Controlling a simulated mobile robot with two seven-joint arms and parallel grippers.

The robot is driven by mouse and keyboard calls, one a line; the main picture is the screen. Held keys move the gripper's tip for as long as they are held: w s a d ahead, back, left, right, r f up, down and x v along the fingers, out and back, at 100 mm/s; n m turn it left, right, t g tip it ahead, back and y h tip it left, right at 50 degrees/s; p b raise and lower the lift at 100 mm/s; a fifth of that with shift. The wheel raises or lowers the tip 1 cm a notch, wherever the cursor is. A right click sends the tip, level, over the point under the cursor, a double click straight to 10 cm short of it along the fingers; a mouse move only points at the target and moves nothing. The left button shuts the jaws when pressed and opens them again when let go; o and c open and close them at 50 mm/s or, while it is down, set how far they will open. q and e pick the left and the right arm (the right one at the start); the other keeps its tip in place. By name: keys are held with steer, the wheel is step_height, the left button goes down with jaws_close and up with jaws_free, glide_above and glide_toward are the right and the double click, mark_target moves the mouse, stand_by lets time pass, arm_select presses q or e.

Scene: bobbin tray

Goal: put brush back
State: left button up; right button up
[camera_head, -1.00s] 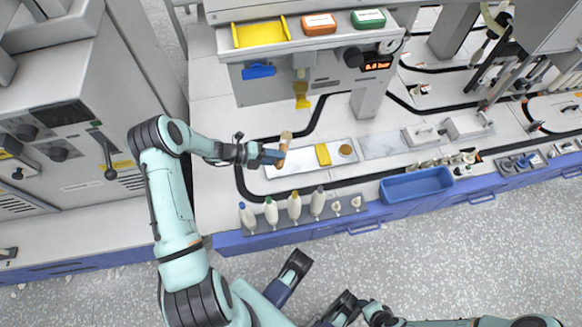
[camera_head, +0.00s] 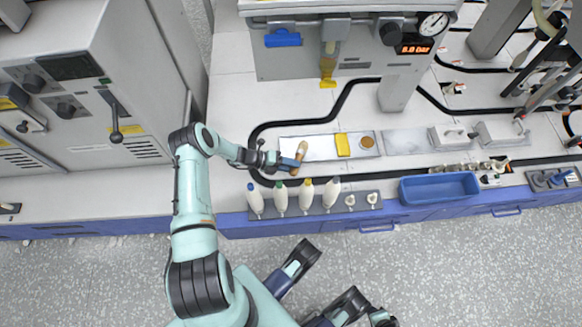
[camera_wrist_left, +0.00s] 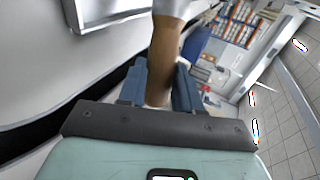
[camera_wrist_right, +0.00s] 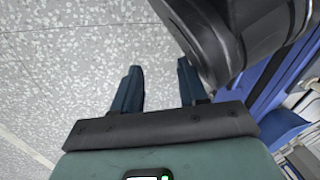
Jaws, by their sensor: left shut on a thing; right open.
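A brush with a brown wooden handle (camera_head: 301,150) is in my left gripper (camera_head: 289,163), over the left end of a pale plate (camera_head: 320,149) on the bench. In the left wrist view the brush handle (camera_wrist_left: 165,55) stands between the two blue fingers, its far end pale and cut off by the frame. I cannot tell whether the brush touches the plate. My right gripper (camera_wrist_right: 158,88) is open and empty over the speckled floor in the right wrist view.
A yellow block (camera_head: 343,145) and a round brown pad (camera_head: 367,142) lie on the plate. A blue bin (camera_head: 440,188) is to the right. A machine (camera_head: 350,65) overhangs behind.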

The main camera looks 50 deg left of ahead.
arm_select(q)
steer(key=shift+f, duration=0.65)
arm_select(e)
steer(key=shift+s+d+f, duration=0.1)
steer(key=shift+s+f, duration=0.3)
steer(key=shift+s, duration=0.1)
steer(key=shift+f, duration=0.1)
arm_select(q)
steer(key=shift+f, duration=0.15)
steer(key=o, duration=1)
steer(key=shift+o, duration=0.2)
arm_select(e)
steer(key=shift+s+f+g, duration=0.1)
steer(key=shift+s+g, duration=0.15)
steer(key=shift+g, duration=0.05)
arm_select(q)
steer(key=shift+s+a+r, duration=0.15)
steer(key=shift+a+r, duration=0.05)
steer(key=shift+r, duration=0.1)
steer(key=p+v, duration=0.2)
steer(key=v, duration=0.9)
steer(key=shift+s, duration=0.15)
arm_select(e)
steer(key=w+r+t, duration=0.1)
steer(key=w+r, duration=0.3)
steer(key=shift+w+a+t, duration=0.3)
steer(key=shift+a, duration=0.05)
arm_select(q)
steer(key=shift+a+r, duration=0.15)
